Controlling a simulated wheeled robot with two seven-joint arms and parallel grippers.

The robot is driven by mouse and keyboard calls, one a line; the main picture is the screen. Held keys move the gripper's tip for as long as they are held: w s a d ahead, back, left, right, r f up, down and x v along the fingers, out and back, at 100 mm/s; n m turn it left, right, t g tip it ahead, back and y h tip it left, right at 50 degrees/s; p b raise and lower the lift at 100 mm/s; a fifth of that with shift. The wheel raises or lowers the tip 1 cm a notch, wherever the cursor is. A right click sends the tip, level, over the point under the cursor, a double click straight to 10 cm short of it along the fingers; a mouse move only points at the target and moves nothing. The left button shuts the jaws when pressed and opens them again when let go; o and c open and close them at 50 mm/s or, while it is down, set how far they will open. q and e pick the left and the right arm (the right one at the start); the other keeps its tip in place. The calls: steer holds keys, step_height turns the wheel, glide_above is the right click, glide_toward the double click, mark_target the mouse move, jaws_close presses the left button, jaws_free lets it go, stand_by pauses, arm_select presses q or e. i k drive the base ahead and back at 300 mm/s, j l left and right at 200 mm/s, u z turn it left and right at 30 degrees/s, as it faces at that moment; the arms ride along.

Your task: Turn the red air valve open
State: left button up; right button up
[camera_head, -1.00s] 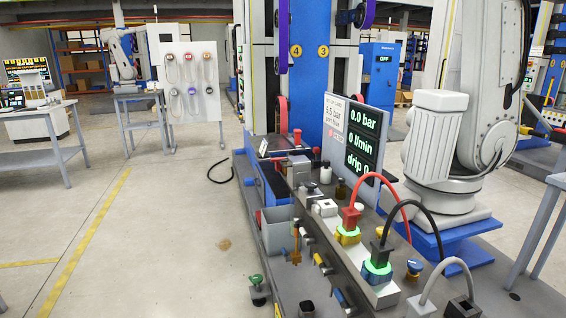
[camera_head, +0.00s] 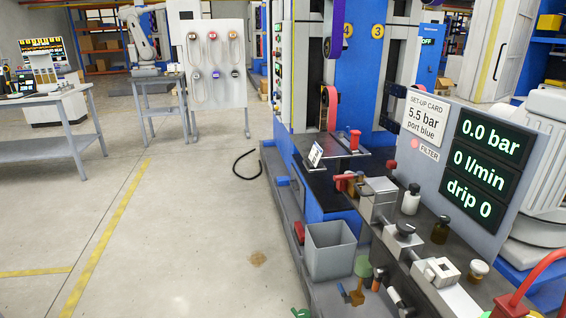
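A red lever handle (camera_head: 343,180) sits at the left end of a metal block assembly (camera_head: 378,196) on the dark bench, and looks like the red air valve. A second red part, a red knob (camera_head: 355,138), stands upright farther back on the bench. I cannot tell for sure which of them is the air valve. The display panel (camera_head: 484,155) on the right reads 0.0 bar, 0 l/min and drip 0. A set-up card (camera_head: 424,118) on it reads 5.5 bar, port blue. Neither of my grippers is in view.
A grey open bin (camera_head: 330,246) stands left of the bench. Small bottles (camera_head: 411,199) stand right of the block assembly. A red hose (camera_head: 540,275) arches at the lower right.

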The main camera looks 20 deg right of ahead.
mark_target(359, 176)
steer(key=i+z, duration=0.1)
steer(key=i, duration=0.6)
steer(key=i+j+z, duration=0.15)
steer(key=i, duration=0.55)
